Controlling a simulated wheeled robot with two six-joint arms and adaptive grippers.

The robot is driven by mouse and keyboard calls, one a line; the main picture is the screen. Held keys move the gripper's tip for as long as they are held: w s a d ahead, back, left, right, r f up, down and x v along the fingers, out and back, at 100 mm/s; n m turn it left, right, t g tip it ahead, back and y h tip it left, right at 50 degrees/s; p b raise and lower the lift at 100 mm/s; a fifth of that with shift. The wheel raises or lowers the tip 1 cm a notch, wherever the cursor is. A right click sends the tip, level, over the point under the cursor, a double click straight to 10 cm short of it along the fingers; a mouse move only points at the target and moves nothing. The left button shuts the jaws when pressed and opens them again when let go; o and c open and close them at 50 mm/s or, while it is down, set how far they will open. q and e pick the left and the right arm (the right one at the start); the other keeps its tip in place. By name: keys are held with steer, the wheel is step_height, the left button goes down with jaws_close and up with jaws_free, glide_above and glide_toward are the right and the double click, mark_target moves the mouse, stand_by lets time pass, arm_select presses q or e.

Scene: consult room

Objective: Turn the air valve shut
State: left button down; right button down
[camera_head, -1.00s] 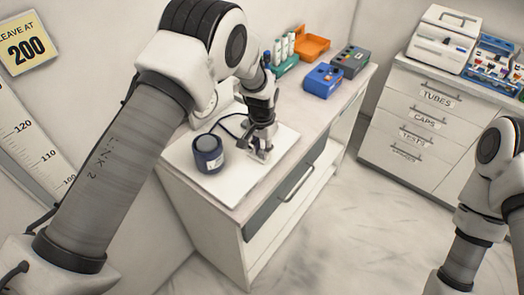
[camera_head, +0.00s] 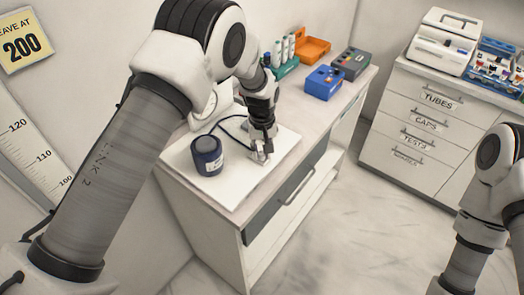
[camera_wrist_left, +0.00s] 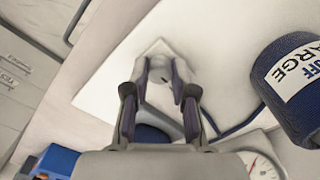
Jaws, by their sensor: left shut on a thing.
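My left gripper (camera_head: 260,153) is low over the white mat (camera_head: 285,148) on the cabinet top. In the left wrist view its two fingers (camera_wrist_left: 163,88) are shut on a small grey metal piece, the air valve (camera_wrist_left: 160,62). The fingers hide part of the valve, so its angle is hard to tell. A dark blue rounded part, seemingly the bulb (camera_wrist_left: 152,134), shows between the fingers and is mostly hidden. A dark hose (camera_head: 232,127) runs to the gripper. My right arm is at the right edge; its gripper is out of view.
A rolled dark blue cuff (camera_head: 207,156) stands on the mat left of the gripper. A dial gauge (camera_wrist_left: 262,166) shows in the wrist view. A blue box (camera_head: 323,81), a grey box (camera_head: 351,63) and an orange tray (camera_head: 311,49) stand farther back. A drawer cabinet (camera_head: 420,115) is at right.

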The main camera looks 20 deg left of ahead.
mark_target(262, 153)
arm_select(q)
steer(key=shift+s+f, duration=0.2)
stand_by(0.3)
steer(key=c, duration=0.9)
jaws_free()
steer(key=shift+c, duration=0.2)
steer(key=shift+w+r, duration=0.1)
step_height(262, 153, up, 12)
